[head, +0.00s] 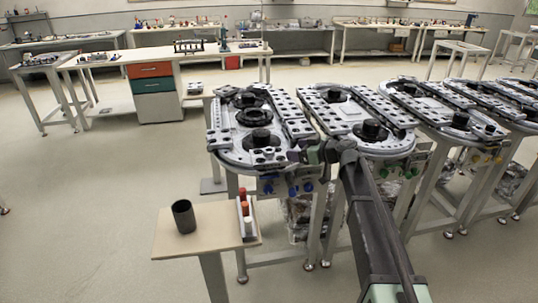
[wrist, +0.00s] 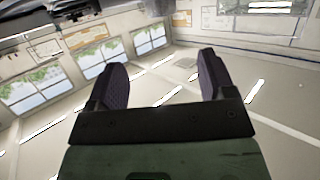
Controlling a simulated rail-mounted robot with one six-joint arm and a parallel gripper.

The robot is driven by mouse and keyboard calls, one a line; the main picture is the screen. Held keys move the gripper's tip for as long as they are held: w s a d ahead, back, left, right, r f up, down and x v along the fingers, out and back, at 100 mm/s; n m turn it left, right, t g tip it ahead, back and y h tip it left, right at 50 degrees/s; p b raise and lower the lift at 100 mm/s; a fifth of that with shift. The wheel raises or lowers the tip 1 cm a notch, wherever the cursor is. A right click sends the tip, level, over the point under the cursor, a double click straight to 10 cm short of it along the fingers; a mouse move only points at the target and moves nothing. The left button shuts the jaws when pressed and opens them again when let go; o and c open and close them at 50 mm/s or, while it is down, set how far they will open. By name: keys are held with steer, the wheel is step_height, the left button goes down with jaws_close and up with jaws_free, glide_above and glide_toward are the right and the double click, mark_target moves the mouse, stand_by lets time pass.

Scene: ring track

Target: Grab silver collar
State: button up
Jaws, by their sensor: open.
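I cannot make out a silver collar for certain in either view. My gripper (head: 300,154) is in front of the near end of the ring track tables in the head view, small and dark against them. In the wrist view my gripper (wrist: 162,72) is open, with two dark fingers wide apart and nothing between them. The wrist view looks past the fingers at windows, walls and a pale surface with bright strips, with no collar in sight. Part of the nearest track is hidden behind my arm and gripper.
The nearest ring track (head: 232,150) has grey rails and black round hubs; more tracks stand to its right. A small side table (head: 175,232) carries a dark cup (head: 184,216) and a holder with red, orange and white pieces (head: 246,216). Open floor lies to the left.

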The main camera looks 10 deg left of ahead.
mark_target(271, 150)
steer(key=b+x, duration=0.1)
steer(key=x, duration=0.2)
steer(key=b+x, duration=0.1)
steer(key=x, duration=0.3)
steer(key=b+x, duration=0.1)
steer(key=x, duration=0.3)
steer(key=shift+s+d+f, duration=0.1)
steer(key=shift+s+f, duration=0.05)
steer(key=shift+f, duration=0.1)
steer(key=shift+r, duration=0.1)
steer(key=c, duration=1.1)
steer(key=shift+r, duration=0.1)
step_height(271, 150, up, 20)
steer(key=p, duration=1.9)
steer(key=shift+p, duration=0.3)
